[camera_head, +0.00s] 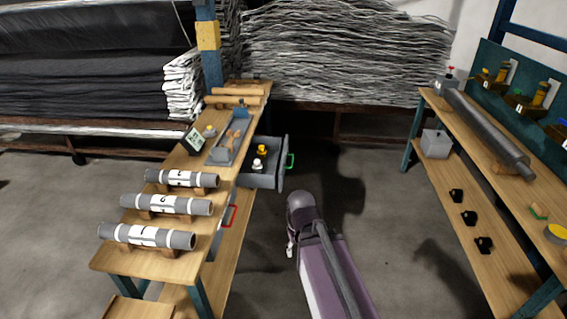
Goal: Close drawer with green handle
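The grey drawer (284,179) with the green handle (291,161) stands pulled out from the right side of the left wooden workbench (145,260). Two small items, one yellow-topped (262,149) and one white-topped (257,164), are in it. My arm reaches up from the bottom middle, and its rounded grey joint is in front of the drawer, to the lower right of it in the picture. I cannot make out my gripper's fingers; they are hidden or out of view.
A second drawer with a red handle (229,216) looks shut, nearer on the same bench. Several grey rolls, such as the nearest one (147,236), lie on the bench. A right bench (480,135) holds a long grey roller (487,132). The floor between the benches is clear.

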